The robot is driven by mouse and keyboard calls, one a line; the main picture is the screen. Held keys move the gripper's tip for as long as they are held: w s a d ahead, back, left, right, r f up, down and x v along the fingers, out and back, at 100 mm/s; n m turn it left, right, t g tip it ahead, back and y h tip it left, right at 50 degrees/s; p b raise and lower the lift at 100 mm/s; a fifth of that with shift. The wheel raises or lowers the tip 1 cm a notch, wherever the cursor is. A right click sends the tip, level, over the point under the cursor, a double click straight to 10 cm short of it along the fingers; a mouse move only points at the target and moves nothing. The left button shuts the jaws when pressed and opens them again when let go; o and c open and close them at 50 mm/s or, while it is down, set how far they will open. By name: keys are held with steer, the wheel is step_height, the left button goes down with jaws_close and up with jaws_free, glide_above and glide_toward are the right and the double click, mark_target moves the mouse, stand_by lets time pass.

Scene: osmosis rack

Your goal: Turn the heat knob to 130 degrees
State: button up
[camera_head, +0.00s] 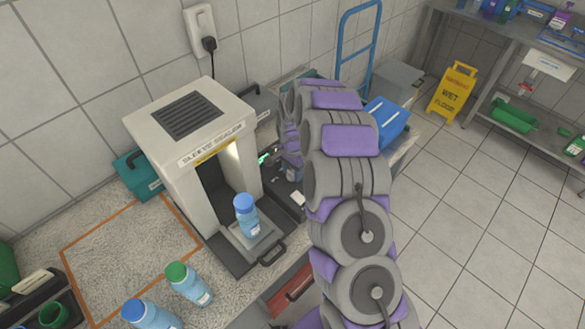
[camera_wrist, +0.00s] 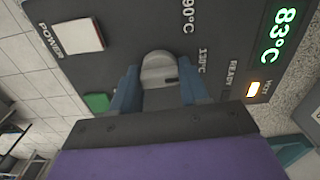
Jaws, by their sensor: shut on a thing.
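The heat knob (camera_wrist: 157,68) is a round grey knob on the dark control panel (camera_wrist: 225,40) in the wrist view. My gripper (camera_wrist: 158,82) has its two blue fingers shut on opposite sides of the knob. A dark mark sits at the knob's right edge, on the side of the printed 130°C label (camera_wrist: 203,66); I cannot tell exact alignment. The 90°C label (camera_wrist: 188,16) is further up. The green display (camera_wrist: 284,35) reads 83°C. In the head view, my arm hides the gripper and knob beside the sleeve sealer (camera_head: 185,125).
The panel also carries a white power switch (camera_wrist: 78,36), a green button (camera_wrist: 97,102) and a lit amber lamp (camera_wrist: 253,88). A blue bottle (camera_head: 246,215) stands on the sealer's tray. Green-capped (camera_head: 188,283) and blue-capped (camera_head: 150,314) bottles stand on the counter in front.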

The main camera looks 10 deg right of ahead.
mark_target(292, 171)
steer(key=shift+m, duration=0.3)
steer(key=shift+w, duration=0.1)
steer(key=o, duration=1.1)
steer(key=shift+c, duration=0.2)
step_height(292, 171, up, 12)
steer(key=p, duration=0.1)
steer(key=shift+a+f, duration=0.1)
steer(key=shift+a, duration=0.05)
